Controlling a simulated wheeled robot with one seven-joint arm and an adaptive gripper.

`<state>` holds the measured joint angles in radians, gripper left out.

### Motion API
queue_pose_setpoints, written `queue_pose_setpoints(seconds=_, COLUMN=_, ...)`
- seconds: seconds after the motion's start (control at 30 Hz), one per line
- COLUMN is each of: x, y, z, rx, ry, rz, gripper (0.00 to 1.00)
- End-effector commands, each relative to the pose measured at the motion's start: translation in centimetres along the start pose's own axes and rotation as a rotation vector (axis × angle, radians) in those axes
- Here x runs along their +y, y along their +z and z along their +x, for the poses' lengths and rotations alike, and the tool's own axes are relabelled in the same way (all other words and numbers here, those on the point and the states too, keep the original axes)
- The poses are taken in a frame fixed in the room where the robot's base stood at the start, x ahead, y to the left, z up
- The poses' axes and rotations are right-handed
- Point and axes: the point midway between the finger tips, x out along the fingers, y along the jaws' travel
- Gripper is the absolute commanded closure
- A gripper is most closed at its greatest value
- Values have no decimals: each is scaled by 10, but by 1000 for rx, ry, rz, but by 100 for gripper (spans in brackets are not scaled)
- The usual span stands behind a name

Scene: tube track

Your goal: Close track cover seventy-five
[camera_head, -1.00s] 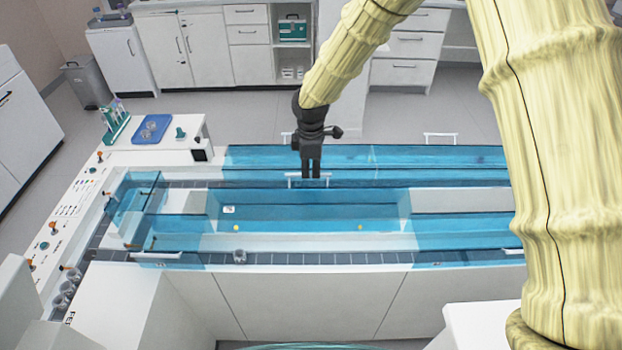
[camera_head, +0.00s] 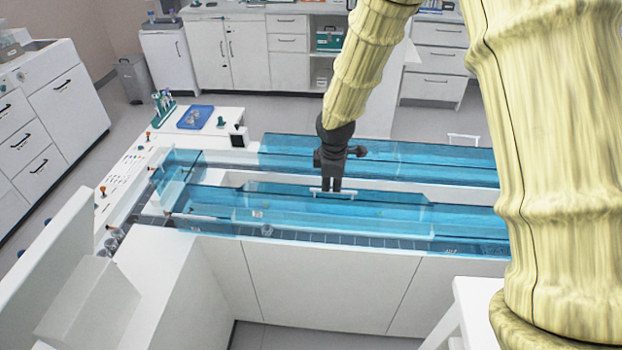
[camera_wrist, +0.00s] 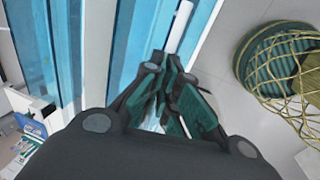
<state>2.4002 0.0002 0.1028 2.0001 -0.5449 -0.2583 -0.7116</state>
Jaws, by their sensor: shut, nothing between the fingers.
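Transparent blue track covers (camera_head: 400,153) span the long white track bench; no number on them can be read. My gripper (camera_head: 331,188) is shut and points down at a white bar handle (camera_head: 343,194) on the middle of the front cover (camera_head: 290,207). The fingertips overlap the handle in the head view; I cannot tell whether they touch it. The front cover lies over the front trough. In the wrist view my closed fingers (camera_wrist: 166,85) show near a white bar (camera_wrist: 180,26), with blue cover panels (camera_wrist: 80,50) to the left.
Another white handle (camera_head: 463,139) stands at the back edge of the bench. A blue tray (camera_head: 195,117) and a tube rack (camera_head: 164,108) stand at the bench's back left. Cabinets line the far wall.

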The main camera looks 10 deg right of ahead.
Motion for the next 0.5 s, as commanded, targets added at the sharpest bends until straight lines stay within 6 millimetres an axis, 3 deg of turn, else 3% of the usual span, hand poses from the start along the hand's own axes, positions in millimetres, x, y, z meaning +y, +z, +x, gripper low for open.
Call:
queue_pose_setpoints(seconds=0.03, x=2, y=6, z=0, rx=-1, ry=3, rz=8, gripper=81)
queue_pose_setpoints(seconds=0.1, x=4, y=11, z=0, rx=-3, ry=3, rz=15, gripper=69)
queue_pose_setpoints(seconds=0.5, x=-1, y=9, z=-16, rx=2, ry=18, rz=10, gripper=68)
